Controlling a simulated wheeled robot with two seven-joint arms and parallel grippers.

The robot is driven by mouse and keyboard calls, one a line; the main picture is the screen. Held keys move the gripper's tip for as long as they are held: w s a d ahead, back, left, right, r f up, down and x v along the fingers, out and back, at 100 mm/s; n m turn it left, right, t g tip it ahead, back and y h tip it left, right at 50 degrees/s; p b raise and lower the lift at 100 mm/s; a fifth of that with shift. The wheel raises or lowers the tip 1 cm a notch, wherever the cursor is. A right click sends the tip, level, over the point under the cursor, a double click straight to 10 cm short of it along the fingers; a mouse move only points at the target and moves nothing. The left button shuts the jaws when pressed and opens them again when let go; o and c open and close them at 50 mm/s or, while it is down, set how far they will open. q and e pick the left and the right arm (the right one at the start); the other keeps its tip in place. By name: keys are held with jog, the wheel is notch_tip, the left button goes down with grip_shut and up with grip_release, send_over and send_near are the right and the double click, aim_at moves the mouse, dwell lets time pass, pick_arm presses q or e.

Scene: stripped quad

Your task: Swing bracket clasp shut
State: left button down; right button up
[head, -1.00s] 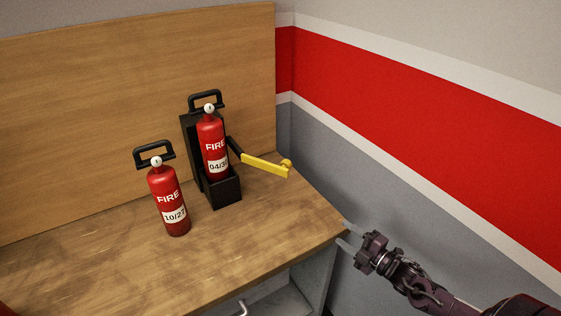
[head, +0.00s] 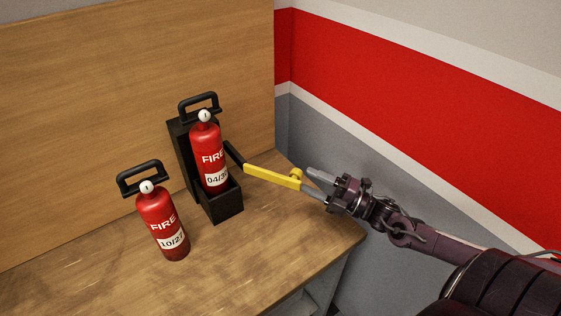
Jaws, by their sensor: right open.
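The black bracket (head: 229,207) stands on the wooden bench against the back panel. A red fire extinguisher (head: 208,150), its label partly readable as 04/3, sits upright in it. The bracket's clasp (head: 268,177), a yellow bar on a black arm, is swung open and points out to the right. My right gripper (head: 309,181) is open at the clasp's outer end, its fingertips close to the yellow knob. I cannot tell whether they touch it. My left gripper is not in view.
A second red extinguisher (head: 163,224), labelled 10/2 something, stands on the bench (head: 270,240) to the left and in front of the bracket. A wooden panel (head: 90,110) rises behind. The wall (head: 430,95) with a red stripe is at the right. The front of the bench top is clear.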

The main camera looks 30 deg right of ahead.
aim_at(297, 174)
jog(key=w+a+r, duration=0.1)
jog(key=w+a+r+p, duration=0.1)
jog(key=w+a, duration=0.1)
jog(key=shift+w, duration=0.2)
jog(key=shift+p+x, duration=0.4)
jog(key=shift+x, duration=0.5)
jog(key=shift+f, duration=0.2)
jog(key=c, duration=0.5)
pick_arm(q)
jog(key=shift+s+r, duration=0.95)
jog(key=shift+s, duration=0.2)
pick_arm(e)
jog(key=shift+a, duration=0.1)
grip_shut()
